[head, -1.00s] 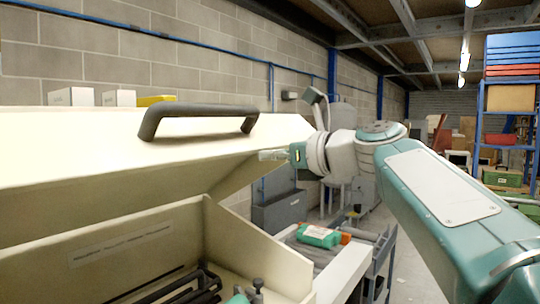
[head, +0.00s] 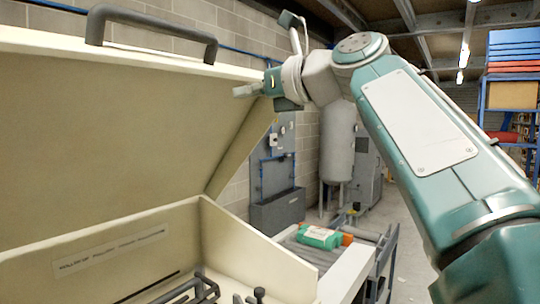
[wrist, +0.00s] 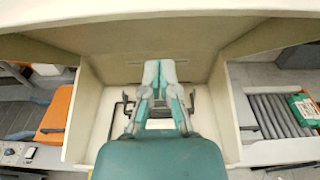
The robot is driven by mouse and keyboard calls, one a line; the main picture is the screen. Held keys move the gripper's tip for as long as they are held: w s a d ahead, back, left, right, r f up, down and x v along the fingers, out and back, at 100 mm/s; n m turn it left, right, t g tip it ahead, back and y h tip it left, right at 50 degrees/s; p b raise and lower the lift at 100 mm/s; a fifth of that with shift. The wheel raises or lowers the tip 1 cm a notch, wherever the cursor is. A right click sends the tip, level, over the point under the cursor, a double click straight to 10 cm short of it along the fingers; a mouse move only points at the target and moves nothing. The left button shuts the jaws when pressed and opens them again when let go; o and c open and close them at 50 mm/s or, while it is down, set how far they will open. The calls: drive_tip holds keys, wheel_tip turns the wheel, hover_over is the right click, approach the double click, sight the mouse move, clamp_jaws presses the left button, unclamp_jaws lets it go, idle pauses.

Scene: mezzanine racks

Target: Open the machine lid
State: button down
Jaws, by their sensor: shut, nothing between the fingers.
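The cream machine lid (head: 110,130) is tilted up and open over the cream machine body (head: 250,250) in the head view. A dark grey bar handle (head: 155,22) sits on its upper outer edge. My gripper (head: 240,91) is at the lid's right edge, below and right of the handle, with its fingers against or just under the lid's underside; I cannot tell if they touch. In the wrist view my gripper (wrist: 160,70) shows its fingers together and empty, above the open machine interior (wrist: 110,75). Dark clamps or rods (head: 185,290) lie inside the body.
A roller table (head: 340,258) with a green and orange item (head: 320,237) stands right of the machine. A grey tank (head: 338,145) and blue rack (head: 510,90) stand further back. In the wrist view an orange box (wrist: 57,112) is at left.

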drive_tip(key=shift+w+a+r, duration=0.25)
drive_tip(key=shift+a+r, duration=0.05)
drive_tip(key=shift+r, duration=0.2)
drive_tip(key=shift+w+a+r, duration=0.2)
drive_tip(key=shift+a+r, duration=0.05)
drive_tip(key=shift+r, duration=0.25)
